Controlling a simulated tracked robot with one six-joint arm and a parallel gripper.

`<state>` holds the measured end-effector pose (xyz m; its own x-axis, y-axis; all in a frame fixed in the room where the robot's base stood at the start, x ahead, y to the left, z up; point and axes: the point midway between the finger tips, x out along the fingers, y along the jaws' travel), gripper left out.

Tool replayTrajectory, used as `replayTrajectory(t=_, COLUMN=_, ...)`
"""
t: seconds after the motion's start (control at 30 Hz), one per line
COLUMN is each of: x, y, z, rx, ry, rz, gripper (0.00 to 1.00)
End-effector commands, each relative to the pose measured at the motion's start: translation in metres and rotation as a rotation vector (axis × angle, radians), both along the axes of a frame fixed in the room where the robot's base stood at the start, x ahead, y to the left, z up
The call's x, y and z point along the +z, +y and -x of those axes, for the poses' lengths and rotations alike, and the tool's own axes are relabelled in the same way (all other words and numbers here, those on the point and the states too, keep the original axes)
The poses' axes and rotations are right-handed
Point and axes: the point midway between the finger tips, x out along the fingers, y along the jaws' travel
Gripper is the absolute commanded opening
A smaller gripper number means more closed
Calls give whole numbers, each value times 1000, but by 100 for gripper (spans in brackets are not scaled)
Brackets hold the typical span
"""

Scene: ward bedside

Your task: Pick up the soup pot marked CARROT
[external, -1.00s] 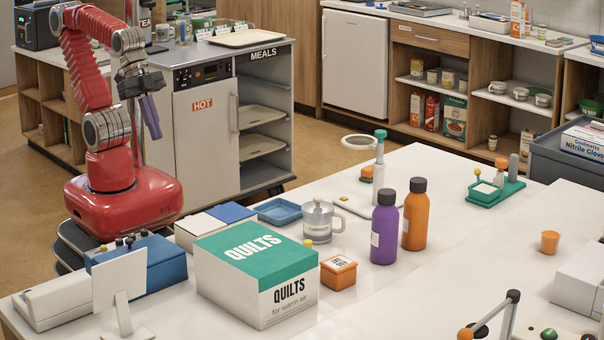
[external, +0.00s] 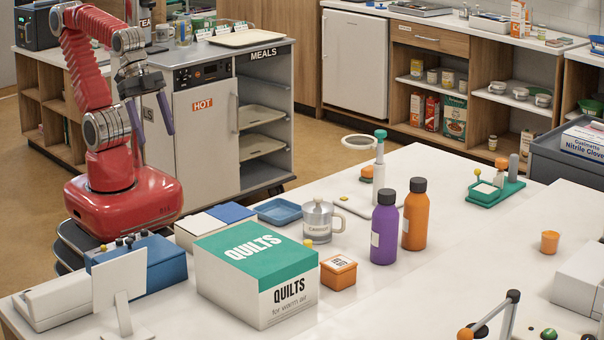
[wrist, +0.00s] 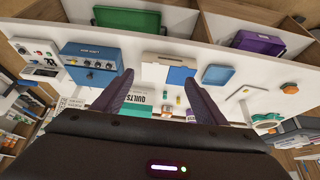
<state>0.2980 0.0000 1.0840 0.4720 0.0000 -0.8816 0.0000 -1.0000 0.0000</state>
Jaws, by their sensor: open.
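My gripper (external: 153,121) hangs open and empty in the external view, in front of the meals trolley, with its two purple fingers spread and pointing down. In the wrist view my gripper (wrist: 156,76) shows its fingers apart with nothing between them. I cannot make out a pot that is surely marked CARROT. A clear, handled vessel (external: 317,225) with a small label stands on the white table behind the quilts box, away from my gripper; its lettering is too small to read surely.
The quilts box (external: 258,270), orange box (external: 338,272), purple bottle (external: 384,235) and orange bottle (external: 415,215) crowd around the vessel. A blue tray (external: 280,211) lies to its left. The trolley (external: 205,135) stands beside my arm. The table's middle right is mostly clear.

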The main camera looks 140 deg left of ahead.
Motion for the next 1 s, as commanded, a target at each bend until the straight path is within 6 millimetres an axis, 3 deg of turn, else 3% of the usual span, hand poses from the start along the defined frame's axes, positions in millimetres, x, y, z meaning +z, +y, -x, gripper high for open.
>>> replayTrajectory(t=0.17, x=0, y=0, z=0, rx=0, ry=0, rz=0, gripper=79)
replayTrajectory(t=0.53, x=-5, y=0, z=-1, rx=1, ry=19, rz=0, gripper=79)
replayTrajectory(t=0.77, x=-35, y=2, z=-7, rx=3, ry=127, rz=-5, gripper=79)
replayTrajectory(t=1.0, x=-72, y=29, z=-14, rx=-37, ry=268, rz=-131, gripper=79)
